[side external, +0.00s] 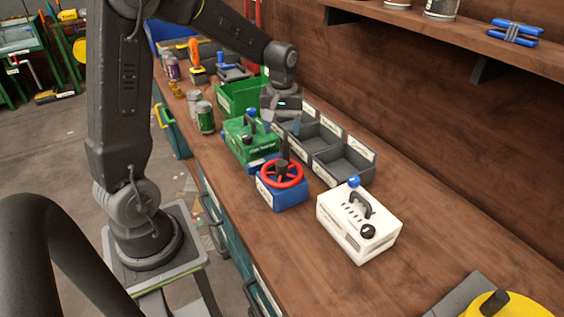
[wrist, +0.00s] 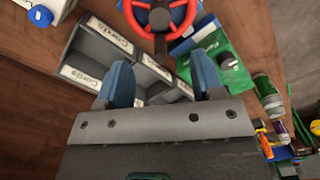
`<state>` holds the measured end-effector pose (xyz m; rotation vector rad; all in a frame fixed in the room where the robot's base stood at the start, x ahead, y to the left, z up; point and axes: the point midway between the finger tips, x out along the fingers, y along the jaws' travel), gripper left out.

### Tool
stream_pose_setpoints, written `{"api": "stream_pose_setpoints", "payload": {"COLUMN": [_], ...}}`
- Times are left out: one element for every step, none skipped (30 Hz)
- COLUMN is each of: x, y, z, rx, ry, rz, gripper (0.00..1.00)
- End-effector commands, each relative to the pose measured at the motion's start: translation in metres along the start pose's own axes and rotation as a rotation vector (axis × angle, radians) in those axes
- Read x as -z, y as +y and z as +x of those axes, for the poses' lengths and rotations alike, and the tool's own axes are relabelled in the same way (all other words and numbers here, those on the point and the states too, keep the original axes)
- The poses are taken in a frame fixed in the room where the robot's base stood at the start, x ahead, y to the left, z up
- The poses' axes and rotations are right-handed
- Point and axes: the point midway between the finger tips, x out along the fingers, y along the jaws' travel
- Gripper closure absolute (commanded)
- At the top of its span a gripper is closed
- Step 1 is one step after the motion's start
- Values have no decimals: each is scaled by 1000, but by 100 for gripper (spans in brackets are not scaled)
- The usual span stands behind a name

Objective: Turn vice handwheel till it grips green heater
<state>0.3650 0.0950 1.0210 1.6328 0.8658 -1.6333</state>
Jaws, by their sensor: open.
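The red handwheel (side external: 284,183) sits on the blue vice (side external: 290,198) in the middle of the bench. The wheel also shows at the top edge of the wrist view (wrist: 179,27), partly cut off. The green heater (side external: 238,146) stands just behind the wheel, at the vice's blue jaw end; whether the jaws touch it I cannot tell. In the wrist view the heater (wrist: 232,72) is right of and below the wheel. My gripper (wrist: 162,78) is open and empty, its blue fingertips apart. It hangs above the bench behind the wheel, near the grey bins, clear of wheel and heater.
Grey labelled bins (side external: 343,166) line the bench right of the heater. A white box with a handle (side external: 372,238) stands in front of the vice. A green open bin (side external: 229,104) and cans (side external: 205,118) are behind.

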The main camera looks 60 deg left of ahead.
Motion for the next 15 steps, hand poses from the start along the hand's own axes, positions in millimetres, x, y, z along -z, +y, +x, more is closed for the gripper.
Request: {"api": "stream_pose_setpoints", "payload": {"x": [-1,-1,-1,-1,-1,-1,-1,-2,-2,-1,-1,-1,-2,-1,-1], "y": [0,0,0,0,0,0,0,0,0,0,0,0,0,0,0], "z": [11,17,26,32,39,47,54,60,67,73,78,85,89,94,99], "rx": [3,4,4,4,4,4,4,4,4,3,3,3,3,2,3], "ry": [-5,-5,-6,-5,-6,-6,-6,-6,-5,-4,-4,-5,-4,-3,-4], "rz": [1,1,2,2,2,2,3,3,3,3,3,3,3,3,3], "gripper": [39,39,39,39,39,39,39,39,39,39,39,39,39,39,39]}}
